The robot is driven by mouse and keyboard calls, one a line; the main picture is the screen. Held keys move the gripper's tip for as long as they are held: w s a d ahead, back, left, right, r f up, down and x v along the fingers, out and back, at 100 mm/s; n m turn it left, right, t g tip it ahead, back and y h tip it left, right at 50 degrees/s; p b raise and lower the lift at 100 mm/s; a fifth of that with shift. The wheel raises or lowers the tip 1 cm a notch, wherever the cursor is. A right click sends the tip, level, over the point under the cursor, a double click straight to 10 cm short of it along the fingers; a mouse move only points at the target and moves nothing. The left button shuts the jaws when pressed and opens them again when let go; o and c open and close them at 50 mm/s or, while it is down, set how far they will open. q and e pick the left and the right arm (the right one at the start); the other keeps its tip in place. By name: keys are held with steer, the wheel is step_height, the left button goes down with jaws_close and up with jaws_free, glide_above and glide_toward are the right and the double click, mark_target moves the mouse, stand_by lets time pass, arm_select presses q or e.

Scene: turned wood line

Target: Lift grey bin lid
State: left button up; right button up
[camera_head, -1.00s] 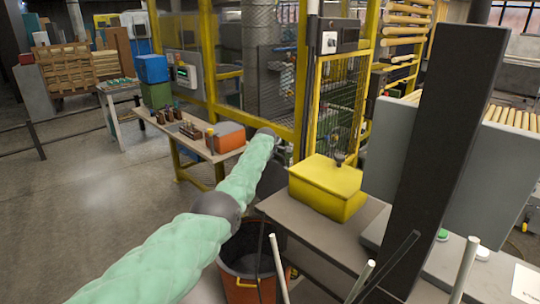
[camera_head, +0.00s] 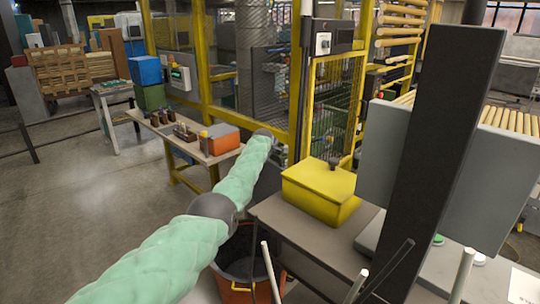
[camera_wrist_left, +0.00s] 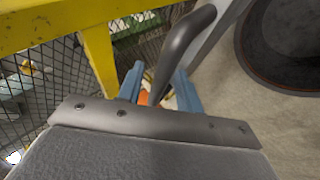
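The grey bin lid (camera_head: 268,182) shows as a dark slab hanging tilted below the end of my left arm, partly hidden by the arm. In the left wrist view its curved dark handle (camera_wrist_left: 187,42) runs between the blue fingers of my left gripper (camera_wrist_left: 160,80), which look closed around it; the exact contact is hard to see. The orange bin (camera_head: 236,291) stands uncovered below the arm, its dark inside showing. My right gripper is in neither view.
A grey table (camera_head: 305,232) with a yellow box (camera_head: 318,190) stands just right of the lid. A bench (camera_head: 188,143) with an orange box (camera_head: 221,139) is behind the arm. Yellow fencing (camera_head: 300,90) rises beyond. Floor at the left is clear.

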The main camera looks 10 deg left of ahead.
arm_select(q)
steer(key=shift+s+r, duration=0.3)
steer(key=b+v, duration=0.1)
steer(key=v, duration=0.5)
steer(key=shift+s+r+b, duration=0.3)
steer(key=shift+s+b, duration=0.05)
steer(key=shift+b, duration=0.05)
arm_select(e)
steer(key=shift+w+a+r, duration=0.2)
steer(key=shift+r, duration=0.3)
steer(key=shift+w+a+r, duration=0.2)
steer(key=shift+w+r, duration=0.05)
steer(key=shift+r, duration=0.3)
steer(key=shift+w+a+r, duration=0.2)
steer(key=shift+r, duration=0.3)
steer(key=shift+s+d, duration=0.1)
